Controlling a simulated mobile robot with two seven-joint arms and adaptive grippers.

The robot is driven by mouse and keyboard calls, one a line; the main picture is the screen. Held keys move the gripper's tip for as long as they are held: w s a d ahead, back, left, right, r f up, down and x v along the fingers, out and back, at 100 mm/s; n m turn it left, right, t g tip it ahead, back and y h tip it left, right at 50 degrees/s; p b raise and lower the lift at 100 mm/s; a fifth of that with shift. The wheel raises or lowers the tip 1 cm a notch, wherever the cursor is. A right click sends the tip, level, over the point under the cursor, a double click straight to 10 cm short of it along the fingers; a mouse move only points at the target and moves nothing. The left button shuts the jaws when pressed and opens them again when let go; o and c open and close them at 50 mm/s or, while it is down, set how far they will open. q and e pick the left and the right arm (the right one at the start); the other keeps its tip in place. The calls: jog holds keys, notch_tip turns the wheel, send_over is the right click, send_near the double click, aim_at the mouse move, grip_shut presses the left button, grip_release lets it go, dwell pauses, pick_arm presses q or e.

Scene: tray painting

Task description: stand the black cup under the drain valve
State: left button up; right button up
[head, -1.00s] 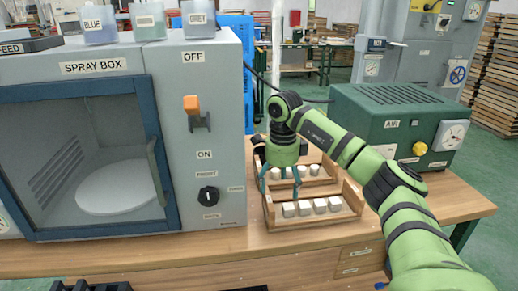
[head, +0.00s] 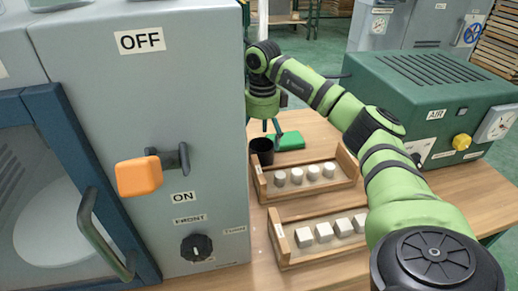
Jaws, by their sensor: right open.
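The black cup (head: 262,151) stands upright on the wooden bench, close to the right side of the spray box and behind the trays. My right gripper (head: 266,130) is open, just above and behind the cup. I cannot tell whether its fingers touch the cup. The spray box edge hides part of that gripper. My left gripper is out of view. I cannot make out a drain valve.
The spray box (head: 110,90) with its orange-handled lever (head: 138,176) fills the left. Two wooden trays with white blocks stand in front of the cup, a rear tray (head: 263,186) and a front tray (head: 281,244). A green object (head: 290,141) lies behind; the green AIR unit (head: 385,90) stands right.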

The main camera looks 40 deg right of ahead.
jog(key=shift+s+f, duration=0.15)
jog(key=shift+f, duration=0.35)
notch_tip(320, 180, down, 4)
jog(key=shift+a+f, duration=0.1)
jog(key=shift+f, duration=0.4)
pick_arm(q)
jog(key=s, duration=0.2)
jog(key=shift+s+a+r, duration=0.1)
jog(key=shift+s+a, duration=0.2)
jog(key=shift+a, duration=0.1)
pick_arm(e)
jog(key=c, duration=1)
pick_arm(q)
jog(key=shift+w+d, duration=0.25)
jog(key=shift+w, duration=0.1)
pick_arm(e)
jog(key=shift+c, duration=0.5)
jog(key=shift+r, duration=0.1)
